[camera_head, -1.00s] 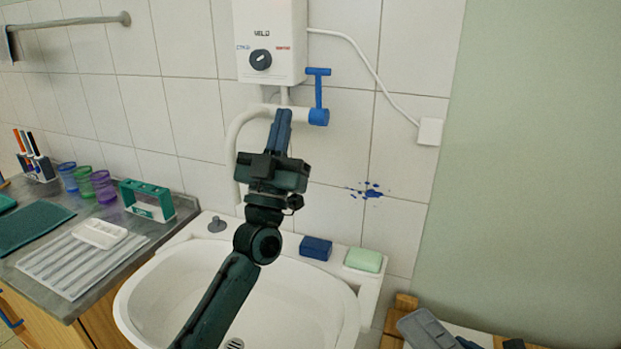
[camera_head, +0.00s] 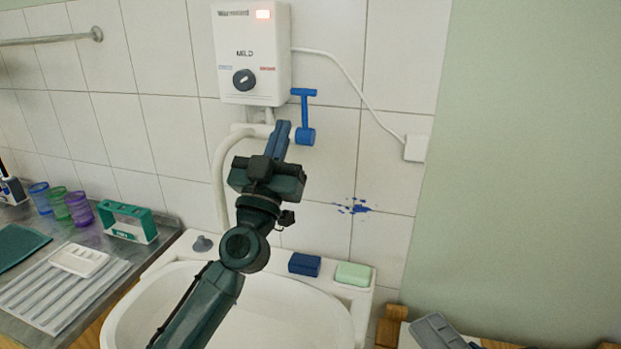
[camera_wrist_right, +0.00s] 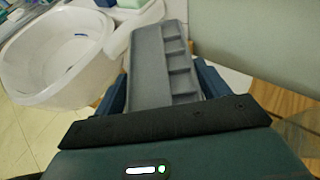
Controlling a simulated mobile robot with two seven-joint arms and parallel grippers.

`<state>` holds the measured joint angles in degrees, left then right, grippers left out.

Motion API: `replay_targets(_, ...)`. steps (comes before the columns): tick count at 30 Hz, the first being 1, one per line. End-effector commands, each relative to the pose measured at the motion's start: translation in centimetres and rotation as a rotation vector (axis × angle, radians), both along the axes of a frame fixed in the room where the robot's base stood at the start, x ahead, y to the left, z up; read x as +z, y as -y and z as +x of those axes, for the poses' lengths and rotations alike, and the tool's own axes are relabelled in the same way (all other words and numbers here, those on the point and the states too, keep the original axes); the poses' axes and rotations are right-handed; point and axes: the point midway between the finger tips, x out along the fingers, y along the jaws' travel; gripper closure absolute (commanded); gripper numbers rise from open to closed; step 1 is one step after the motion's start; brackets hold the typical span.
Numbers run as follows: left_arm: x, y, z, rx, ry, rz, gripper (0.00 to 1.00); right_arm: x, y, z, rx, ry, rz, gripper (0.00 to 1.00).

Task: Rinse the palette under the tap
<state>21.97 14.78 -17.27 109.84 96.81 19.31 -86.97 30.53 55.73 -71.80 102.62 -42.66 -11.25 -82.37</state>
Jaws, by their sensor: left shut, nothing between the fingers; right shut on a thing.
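My left gripper (camera_head: 280,138) is shut and empty. It is raised in front of the wall, just left of the tap's blue lever (camera_head: 305,115); I cannot tell whether they touch. The white tap pipe (camera_head: 220,165) curves down behind my left arm. The grey palette (camera_wrist_right: 162,65) has several compartments and is held in my right gripper (camera_wrist_right: 165,95), whose fingers show on both sides of it. In the head view the palette (camera_head: 437,332) shows at the bottom right, right of the white sink (camera_head: 130,318). A second, white palette (camera_head: 80,260) lies on the counter's ribbed drainer.
A water heater (camera_head: 252,50) with a lit red display hangs above the tap. A blue sponge (camera_head: 304,264) and green soap (camera_head: 353,274) sit on the sink's back ledge. Coloured cups (camera_head: 80,208) and a green-framed holder (camera_head: 128,222) stand on the left counter.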

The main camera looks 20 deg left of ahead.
Motion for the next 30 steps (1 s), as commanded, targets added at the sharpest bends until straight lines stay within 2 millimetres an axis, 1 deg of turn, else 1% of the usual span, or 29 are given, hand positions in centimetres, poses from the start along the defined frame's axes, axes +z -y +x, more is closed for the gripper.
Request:
replay_targets(1,1.1,0.0,0.9,0.000,0.004,-0.002,1.00,0.3,0.0,0.0,0.000,0.000,0.000,0.49)
replay_targets(8,4.0,0.1,4.8,0.000,0.003,-0.003,1.00,0.4,0.0,0.0,0.000,0.000,0.000,0.49)
replay_targets(9,3.1,0.2,5.5,0.001,0.002,-0.004,1.00,-0.9,0.0,0.0,0.000,-0.001,-0.001,0.49)
replay_targets(10,3.0,0.2,6.0,0.000,0.002,-0.003,1.00,-1.3,0.0,0.0,0.000,0.000,0.000,0.49)
replay_targets(12,2.9,0.2,6.9,0.000,0.001,-0.003,1.00,-1.9,0.0,0.0,0.000,0.000,0.000,0.49)
replay_targets(15,3.0,0.3,7.8,0.001,0.002,-0.001,1.00,-2.5,0.0,0.0,0.000,0.001,0.001,0.49)
replay_targets(20,3.1,0.3,8.5,0.001,0.001,-0.002,1.00,-2.8,0.0,0.0,0.000,0.001,0.001,0.49)
replay_targets(30,3.2,0.3,8.6,0.000,0.001,-0.001,1.00,-2.7,0.0,0.0,0.000,0.001,0.001,0.49)
